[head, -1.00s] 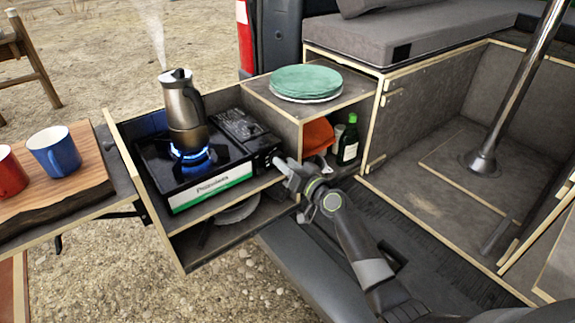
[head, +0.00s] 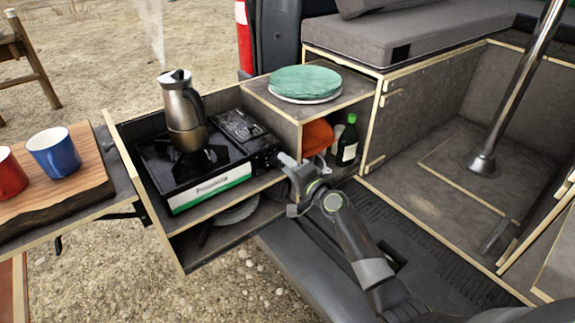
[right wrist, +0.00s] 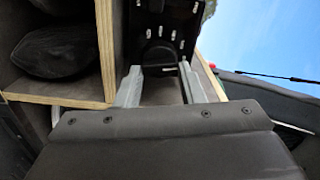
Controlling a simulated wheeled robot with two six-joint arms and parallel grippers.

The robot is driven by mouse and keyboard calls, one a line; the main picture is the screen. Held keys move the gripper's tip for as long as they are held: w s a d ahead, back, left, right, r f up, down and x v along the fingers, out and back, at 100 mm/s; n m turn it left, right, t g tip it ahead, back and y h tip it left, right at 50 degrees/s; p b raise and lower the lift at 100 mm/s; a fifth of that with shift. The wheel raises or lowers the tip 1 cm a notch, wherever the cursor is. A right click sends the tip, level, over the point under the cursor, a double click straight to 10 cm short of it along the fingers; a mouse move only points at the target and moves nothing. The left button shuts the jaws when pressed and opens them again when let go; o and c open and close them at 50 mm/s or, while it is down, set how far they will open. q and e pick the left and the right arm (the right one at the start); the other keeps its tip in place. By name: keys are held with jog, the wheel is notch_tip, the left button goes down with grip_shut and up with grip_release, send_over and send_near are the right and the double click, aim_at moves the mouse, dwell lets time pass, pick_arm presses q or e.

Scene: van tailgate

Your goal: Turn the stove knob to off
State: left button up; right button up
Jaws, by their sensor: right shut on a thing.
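The black camping stove (head: 205,165) stands in the pulled-out drawer, with a metal moka pot (head: 183,112) upright on its burner. No flame shows under the pot. The stove knob is at the right end of the stove's front and is hidden by my gripper in the head view. My right gripper (head: 279,161) reaches it from the right and is shut on it. In the right wrist view, the two grey fingers (right wrist: 160,72) stand either side of the dark round knob (right wrist: 160,56). My left gripper is not in view.
A red mug (head: 10,175) and a blue mug (head: 54,152) stand on a wooden board at left.

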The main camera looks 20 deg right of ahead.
jog(key=shift+f+m, duration=0.1)
jog(key=shift+m, duration=1)
jog(key=o, duration=1)
jog(key=v, duration=1.7)
jog(key=shift+s+d, duration=0.1)
jog(key=shift+s, duration=0.15)
